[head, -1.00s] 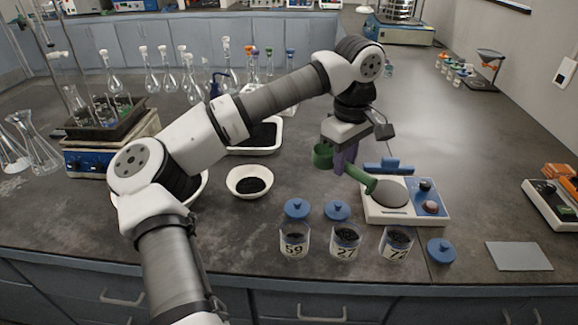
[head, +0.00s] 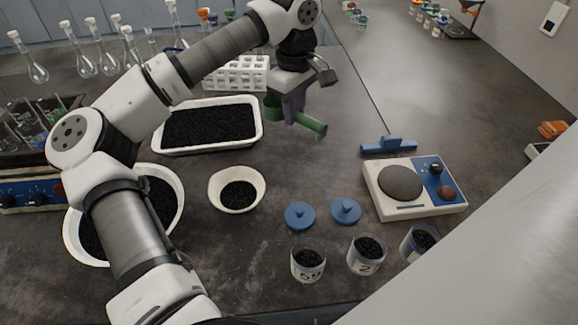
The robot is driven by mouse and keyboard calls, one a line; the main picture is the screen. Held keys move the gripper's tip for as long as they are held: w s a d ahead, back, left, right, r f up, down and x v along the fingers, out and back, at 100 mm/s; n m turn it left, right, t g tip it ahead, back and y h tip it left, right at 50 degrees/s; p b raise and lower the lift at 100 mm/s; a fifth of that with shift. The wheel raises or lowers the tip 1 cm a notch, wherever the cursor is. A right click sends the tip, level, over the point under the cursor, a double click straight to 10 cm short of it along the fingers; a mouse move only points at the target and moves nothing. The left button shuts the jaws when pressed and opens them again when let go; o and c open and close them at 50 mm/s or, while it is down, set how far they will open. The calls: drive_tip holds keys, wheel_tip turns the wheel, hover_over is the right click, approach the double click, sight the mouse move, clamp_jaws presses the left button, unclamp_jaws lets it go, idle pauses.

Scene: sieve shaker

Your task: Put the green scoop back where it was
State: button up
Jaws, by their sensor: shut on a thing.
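The green scoop (head: 311,125) is held in my gripper (head: 291,108), above the bench at the upper middle of the head view. Its handle points to the lower right and its cup is at the left. My gripper is shut on it; the fingers partly hide the scoop's middle. The scoop is to the right of the white tray (head: 157,150) of black granules and in front of the white rack (head: 236,76). It appears to be clear of both.
A white bowl (head: 223,203) of black granules, two blue lids (head: 300,216) and several jars (head: 308,263) stand nearer. A balance (head: 429,208) and a blue brush (head: 388,145) are at right. A pale blurred surface covers the lower right. Bench below the scoop is clear.

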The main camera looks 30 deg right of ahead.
wheel_tip(320, 180, down, 17)
drive_tip(key=p, duration=0.4)
drive_tip(key=shift+s+f, duration=0.1)
drive_tip(key=shift+f, duration=0.5)
drive_tip(key=shift+f, duration=0.2)
drive_tip(key=o, duration=0.9)
drive_tip(key=shift+r, duration=0.1)
drive_tip(key=shift+r, duration=0.5)
wheel_tip(320, 180, up, 11)
drive_tip(key=b, duration=0.3)
drive_tip(key=shift+r+b, duration=0.15)
drive_tip(key=shift+b, duration=0.25)
